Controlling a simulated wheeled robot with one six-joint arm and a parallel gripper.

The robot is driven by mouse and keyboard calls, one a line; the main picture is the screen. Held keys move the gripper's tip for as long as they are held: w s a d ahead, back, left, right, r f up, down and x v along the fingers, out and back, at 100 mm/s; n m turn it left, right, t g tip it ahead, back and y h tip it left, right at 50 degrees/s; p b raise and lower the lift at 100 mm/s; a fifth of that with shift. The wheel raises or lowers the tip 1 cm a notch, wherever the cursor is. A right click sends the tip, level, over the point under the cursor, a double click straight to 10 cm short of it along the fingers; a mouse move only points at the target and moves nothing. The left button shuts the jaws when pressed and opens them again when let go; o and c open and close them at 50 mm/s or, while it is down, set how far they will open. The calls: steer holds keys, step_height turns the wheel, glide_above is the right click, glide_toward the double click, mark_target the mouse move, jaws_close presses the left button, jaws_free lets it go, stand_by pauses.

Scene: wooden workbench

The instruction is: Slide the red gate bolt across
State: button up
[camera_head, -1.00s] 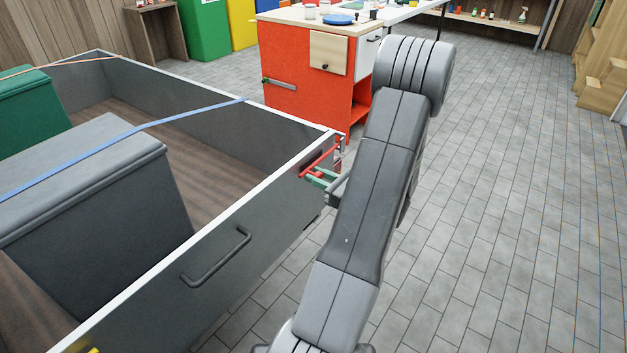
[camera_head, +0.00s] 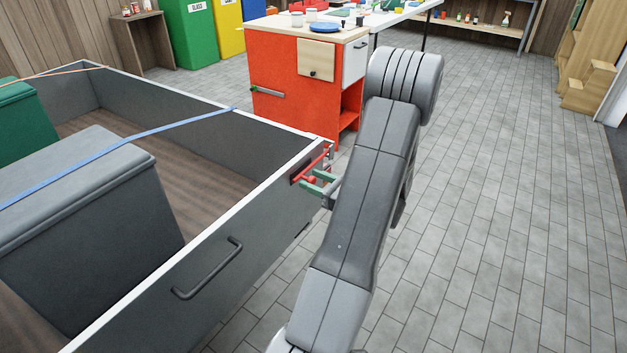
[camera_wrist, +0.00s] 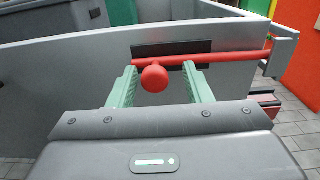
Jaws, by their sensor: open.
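The red gate bolt (camera_head: 325,156) lies along the outside of the grey trailer wall near its far right corner. In the wrist view the bolt (camera_wrist: 225,58) runs level across a dark plate, with a round red knob (camera_wrist: 154,78) standing out toward me. The bolt's right end reaches a grey bracket (camera_wrist: 286,45); how far it enters is unclear. My gripper (camera_wrist: 160,70) is open, its green fingers on either side of the knob with gaps. The fingertips are close to the bolt; contact cannot be told. In the head view my gripper (camera_head: 316,182) is partly hidden by my arm.
The grey trailer (camera_head: 150,283) fills the left, with a black handle (camera_head: 208,268) on its wall and a grey box (camera_head: 90,230) inside. An orange cabinet (camera_head: 285,100) stands behind the corner. The paved floor (camera_head: 500,200) on the right is clear.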

steer(key=p+v, duration=0.1)
steer(key=v, duration=1.2)
steer(key=shift+p, duration=0.35)
steer(key=b+x, duration=0.2)
steer(key=x, duration=1.1)
steer(key=shift+w+a, duration=0.15)
steer(key=shift+a, duration=0.2)
steer(key=shift+s+a, duration=0.25)
steer(key=shift+s, duration=0.15)
